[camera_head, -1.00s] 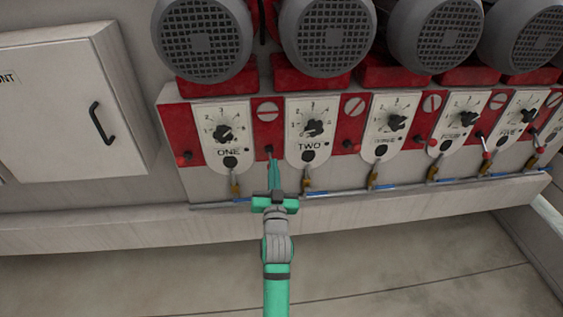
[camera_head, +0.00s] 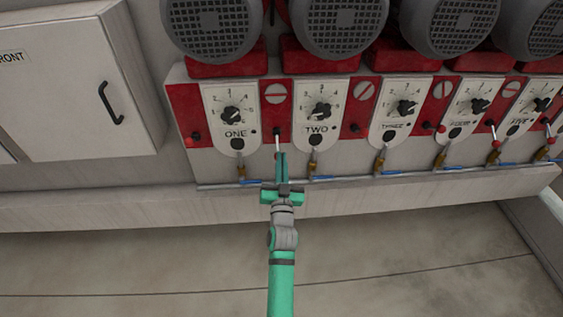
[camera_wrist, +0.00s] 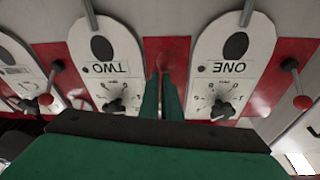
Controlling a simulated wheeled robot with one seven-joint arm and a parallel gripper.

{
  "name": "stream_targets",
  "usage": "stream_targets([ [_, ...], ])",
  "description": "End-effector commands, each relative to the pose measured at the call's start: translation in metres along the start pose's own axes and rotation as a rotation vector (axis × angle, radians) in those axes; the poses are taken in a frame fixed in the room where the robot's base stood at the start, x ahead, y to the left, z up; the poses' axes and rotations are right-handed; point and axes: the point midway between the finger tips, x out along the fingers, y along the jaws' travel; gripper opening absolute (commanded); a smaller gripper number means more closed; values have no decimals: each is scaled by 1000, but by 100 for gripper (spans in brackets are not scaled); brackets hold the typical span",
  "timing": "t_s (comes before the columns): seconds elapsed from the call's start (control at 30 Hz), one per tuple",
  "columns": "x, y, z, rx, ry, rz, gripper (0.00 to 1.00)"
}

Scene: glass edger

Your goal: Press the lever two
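Lever two (camera_head: 277,141) is on the red strip between the ONE and TWO dial plates in the head view. It has a dark base and a short pale stick pointing downward. My gripper (camera_head: 281,155) is just below it, with its fingertips at the lever's lower end; whether they touch is unclear. The TWO plate (camera_head: 318,112) is to the right of the lever in the head view.
Grey motors (camera_head: 344,26) line the top above the red panel. Similar levers, such as the far-left one (camera_head: 197,136), flank the plates. A white cabinet (camera_head: 70,90) stands left.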

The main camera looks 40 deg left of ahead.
Motion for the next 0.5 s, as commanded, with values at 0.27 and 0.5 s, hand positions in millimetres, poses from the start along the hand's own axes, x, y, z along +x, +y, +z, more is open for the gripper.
stream_targets([
  [0.27,-4,-2,34,3,-64,-2,0],
  [0.5,-4,-3,35,4,-64,-4,0],
])
